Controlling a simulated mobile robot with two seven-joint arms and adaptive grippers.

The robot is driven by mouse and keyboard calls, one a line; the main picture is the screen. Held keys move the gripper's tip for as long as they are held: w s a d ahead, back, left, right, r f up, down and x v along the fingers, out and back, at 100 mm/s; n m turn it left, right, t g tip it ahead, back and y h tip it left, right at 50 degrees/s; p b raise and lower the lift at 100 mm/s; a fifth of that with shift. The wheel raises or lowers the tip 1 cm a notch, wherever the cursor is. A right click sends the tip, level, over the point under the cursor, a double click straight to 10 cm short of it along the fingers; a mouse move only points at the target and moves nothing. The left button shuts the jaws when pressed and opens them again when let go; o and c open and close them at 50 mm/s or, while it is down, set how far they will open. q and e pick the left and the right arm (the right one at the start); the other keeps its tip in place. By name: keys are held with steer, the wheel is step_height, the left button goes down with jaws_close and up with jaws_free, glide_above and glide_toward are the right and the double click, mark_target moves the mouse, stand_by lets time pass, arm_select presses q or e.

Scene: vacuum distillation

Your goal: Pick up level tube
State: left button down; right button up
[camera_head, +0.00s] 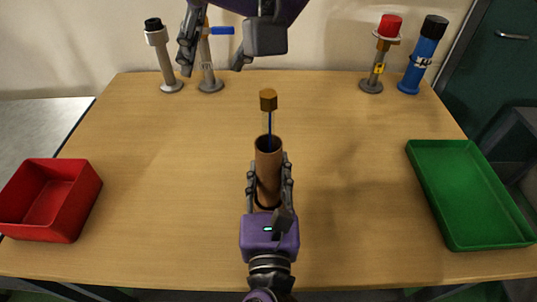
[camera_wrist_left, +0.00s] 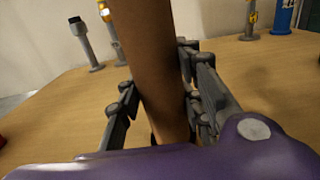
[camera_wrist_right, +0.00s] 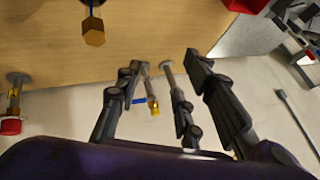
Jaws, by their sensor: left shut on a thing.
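My left gripper (camera_head: 268,168) is shut on a brown cylinder (camera_head: 268,178), upright at the table's middle; it fills the left wrist view (camera_wrist_left: 152,50). A blue rod with a gold hexagonal head (camera_head: 268,100) rises from its open top. My right gripper (camera_head: 213,70) is open and empty above the back left. Near its fingers stand a grey tube with a blue handle (camera_head: 208,74) and a grey tube with a black cap (camera_head: 160,52). In the right wrist view the blue-handled tube (camera_wrist_right: 151,96) shows between the fingers. I cannot tell which is the level tube.
A red-capped tube (camera_head: 376,68) and a blue tube with a black cap (camera_head: 419,62) stand at the back right. A red bin (camera_head: 75,205) is at left, a green tray (camera_head: 440,205) at right.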

mark_target(269, 107)
steer(key=s+d+t+h, duration=0.1)
steer(key=s+d+h, duration=0.4)
steer(key=s+d, duration=0.1)
steer(key=x, duration=1.1)
steer(key=shift+a+f, duration=0.2)
steer(key=shift+f, duration=0.3)
steer(key=shift+c, duration=0.3)
jaws_close()
